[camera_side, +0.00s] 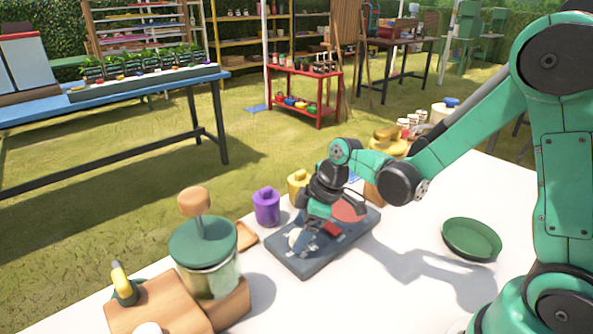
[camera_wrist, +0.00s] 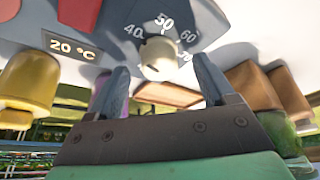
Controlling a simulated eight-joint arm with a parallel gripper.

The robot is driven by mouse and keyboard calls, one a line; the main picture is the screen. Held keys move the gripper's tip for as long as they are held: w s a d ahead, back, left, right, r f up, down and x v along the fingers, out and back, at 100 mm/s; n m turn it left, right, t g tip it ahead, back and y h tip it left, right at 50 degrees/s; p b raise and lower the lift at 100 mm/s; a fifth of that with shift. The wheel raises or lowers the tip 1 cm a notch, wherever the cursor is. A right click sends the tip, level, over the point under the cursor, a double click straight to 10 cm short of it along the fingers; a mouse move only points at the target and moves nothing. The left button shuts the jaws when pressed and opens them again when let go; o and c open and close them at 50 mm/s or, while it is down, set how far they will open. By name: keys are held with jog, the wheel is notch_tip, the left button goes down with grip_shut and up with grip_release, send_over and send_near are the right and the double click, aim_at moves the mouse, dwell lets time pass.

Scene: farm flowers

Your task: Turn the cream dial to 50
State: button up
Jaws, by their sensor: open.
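The cream dial (camera_wrist: 158,58) is on a slate-blue panel (camera_wrist: 215,22) with the numbers 40, 50, 60 and 70 printed around it. The 50 is straight above it in the wrist view. I cannot clearly tell which number the dial points at. My gripper (camera_wrist: 160,70) is open, with one finger on each side of the dial and a visible gap at both sides. A small display (camera_wrist: 73,48) reads 20 °C. In the side view my gripper (camera_side: 304,229) is low over the panel (camera_side: 295,262), next to the cream dial (camera_side: 296,239).
A purple canister (camera_side: 266,207) and a yellow one (camera_side: 298,186) stand behind the panel. A green-lidded glass jar (camera_side: 205,255) stands to its left. A green dish (camera_side: 471,239) lies to its right. The white tabletop is clear in front of the panel.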

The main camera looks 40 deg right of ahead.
jog(key=shift+f, duration=0.3)
grip_shut()
jog(key=shift+m, duration=0.3)
jog(key=m, duration=0.2)
jog(key=m+t+h, duration=0.1)
jog(key=m, duration=0.1)
jog(key=shift+a+h, duration=0.15)
jog(key=shift+h, duration=0.15)
jog(key=m+h, duration=0.1)
jog(key=m, duration=0.4)
jog(key=shift+h, duration=0.4)
